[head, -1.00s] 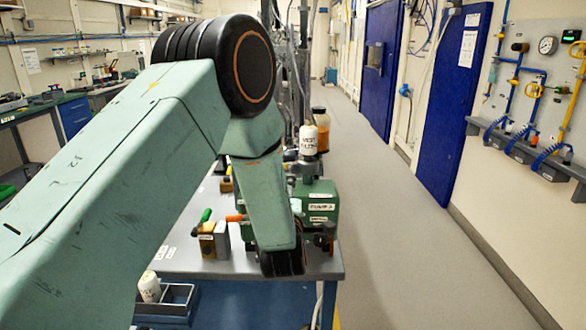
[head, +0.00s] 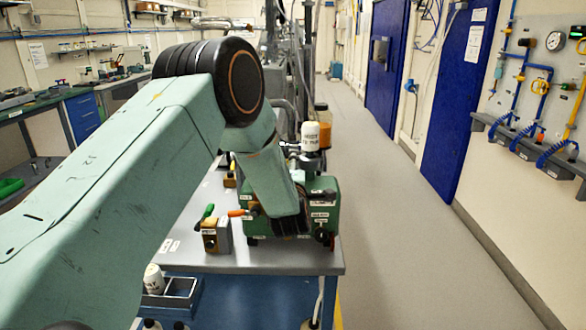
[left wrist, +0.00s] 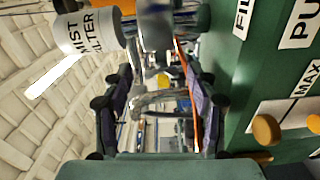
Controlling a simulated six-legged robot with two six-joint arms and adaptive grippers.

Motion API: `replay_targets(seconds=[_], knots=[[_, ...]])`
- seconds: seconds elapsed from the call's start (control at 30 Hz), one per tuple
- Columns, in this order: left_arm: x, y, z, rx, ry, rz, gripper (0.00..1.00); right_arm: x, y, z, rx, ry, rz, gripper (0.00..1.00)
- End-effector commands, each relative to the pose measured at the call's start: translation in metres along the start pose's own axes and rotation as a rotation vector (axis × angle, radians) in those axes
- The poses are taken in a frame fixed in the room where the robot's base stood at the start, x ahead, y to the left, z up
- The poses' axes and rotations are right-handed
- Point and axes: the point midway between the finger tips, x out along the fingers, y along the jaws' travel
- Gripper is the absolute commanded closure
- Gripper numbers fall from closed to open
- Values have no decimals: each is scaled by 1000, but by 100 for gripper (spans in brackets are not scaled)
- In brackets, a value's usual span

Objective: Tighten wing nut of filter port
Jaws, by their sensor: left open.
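The green pump (head: 322,212) stands on the grey-topped bench, with the white mist filter (head: 310,137) above it. In the left wrist view the mist filter (left wrist: 90,32) is at the upper left and the pump's labelled green side (left wrist: 232,85) at the right. A grey metal fitting (left wrist: 156,25), perhaps the filter port, is at the top between them. I cannot make out the wing nut for sure. My left gripper (left wrist: 160,88) is open, its two fingers apart, with no held object visible between them. My right gripper is not in view.
Brass knobs (left wrist: 265,130) stick out from the pump's side. A small block with a green-handled part (head: 215,234) stands left of the pump on the bench (head: 265,262). An amber bottle (head: 322,118) is behind the filter. The aisle floor (head: 400,240) at the right is clear.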

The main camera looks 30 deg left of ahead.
Motion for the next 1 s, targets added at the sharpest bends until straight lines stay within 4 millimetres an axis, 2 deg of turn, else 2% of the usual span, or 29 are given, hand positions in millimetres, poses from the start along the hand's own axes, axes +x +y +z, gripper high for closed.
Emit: replay_targets(seconds=[0.27,0.9,1.0], knots=[[1,0,1,1,0,0,42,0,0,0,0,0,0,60],[1,0,0,0,1,1,96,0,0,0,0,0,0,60],[1,0,0,1,1,1,97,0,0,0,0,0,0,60]])
